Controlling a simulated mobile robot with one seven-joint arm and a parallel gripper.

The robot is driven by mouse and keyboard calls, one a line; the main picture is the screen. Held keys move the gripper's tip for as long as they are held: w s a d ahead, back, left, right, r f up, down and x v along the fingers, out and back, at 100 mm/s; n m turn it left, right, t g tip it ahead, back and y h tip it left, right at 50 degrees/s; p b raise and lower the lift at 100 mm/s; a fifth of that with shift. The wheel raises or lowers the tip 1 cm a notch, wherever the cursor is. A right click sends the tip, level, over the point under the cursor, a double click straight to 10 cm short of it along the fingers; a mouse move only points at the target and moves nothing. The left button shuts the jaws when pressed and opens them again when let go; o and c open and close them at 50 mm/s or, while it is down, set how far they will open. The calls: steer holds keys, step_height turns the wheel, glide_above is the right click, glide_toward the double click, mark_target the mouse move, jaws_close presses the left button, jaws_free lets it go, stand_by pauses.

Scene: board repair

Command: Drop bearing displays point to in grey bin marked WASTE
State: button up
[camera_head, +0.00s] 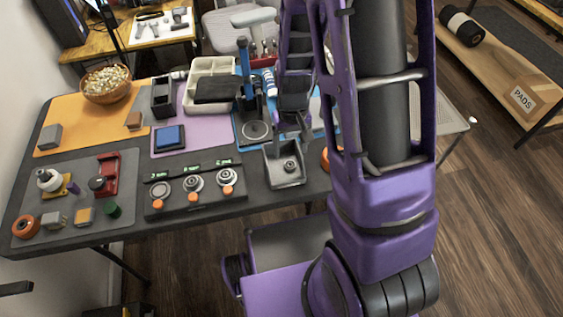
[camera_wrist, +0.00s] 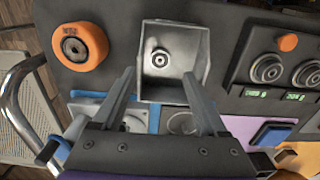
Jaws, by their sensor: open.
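A small grey open-topped bin (camera_head: 287,183) stands at the front edge of the table; any WASTE mark on it is not legible. A metal bearing (camera_head: 290,167) lies inside it, and the wrist view shows it on the bin floor (camera_wrist: 160,58). My gripper (camera_wrist: 158,85) is open and empty, its fingers apart above the near side of the bin. A dark test board (camera_head: 205,200) to the left has three round seats with small green displays (camera_head: 193,169). Bearings (camera_head: 196,183) stand in the middle and right seats; the left seat (camera_head: 162,188) looks flatter.
An orange wheel (camera_wrist: 80,46) lies beside the bin. A blue pad (camera_head: 169,137), a white tray (camera_head: 211,72) and a bowl (camera_head: 107,84) stand behind the board. Several loose parts cover the grey mat (camera_head: 125,160) at left. Floor in front is mostly clear.

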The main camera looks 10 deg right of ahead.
step_height(320, 180, up, 18)
steer(key=p, duration=0.2)
steer(key=shift+f+p, duration=0.25)
steer(key=shift+p, duration=0.05)
